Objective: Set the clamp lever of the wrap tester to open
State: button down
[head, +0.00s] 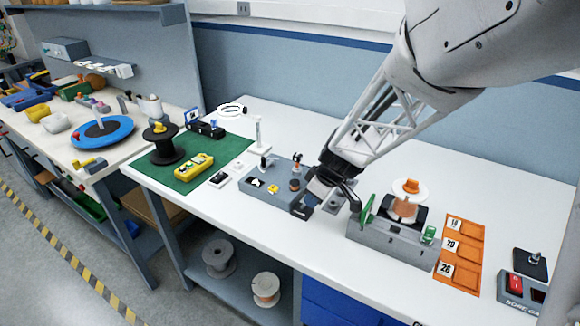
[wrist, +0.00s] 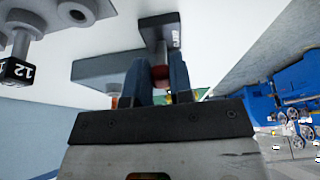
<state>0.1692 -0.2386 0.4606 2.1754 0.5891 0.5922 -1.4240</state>
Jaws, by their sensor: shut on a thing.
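My gripper (head: 312,197) points down at the right end of a grey box (head: 262,194) on the white bench. In the wrist view its two blue fingers (wrist: 157,64) are closed around a small red knob (wrist: 160,72), which looks like the clamp lever's handle. A dark grey bracket (wrist: 156,32) with white lettering extends just beyond the knob. The fingers hide most of the lever, so its setting cannot be told. A grey plate (head: 336,205) lies beside the gripper; mandrel-like posts (wrist: 22,38) with a black 12 tag show in the wrist view.
A grey unit (head: 385,239) with an orange-topped spool and green parts stands close to the right. Orange numbered trays (head: 462,255) lie further right. A green mat (head: 192,181) with a black spool (head: 164,146) and yellow tool is left.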

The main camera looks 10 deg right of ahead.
jog(key=c, duration=1)
grip_release()
jog(key=shift+r, duration=0.15)
jog(key=shift+r, duration=1.6)
jog(key=s+a+r, duration=0.1)
jog(key=s, duration=1.5)
jog(key=shift+r, duration=0.25)
jog(key=shift+a+r, duration=0.1)
jog(key=s+a+r+m+h, duration=0.2)
jog(key=s+r+m+h, duration=0.1)
jog(key=s+r+m, duration=0.5)
jog(key=shift+s+r+m+g, duration=0.3)
jog(key=shift+r+m, duration=0.3)
jog(key=shift+r, duration=0.75)
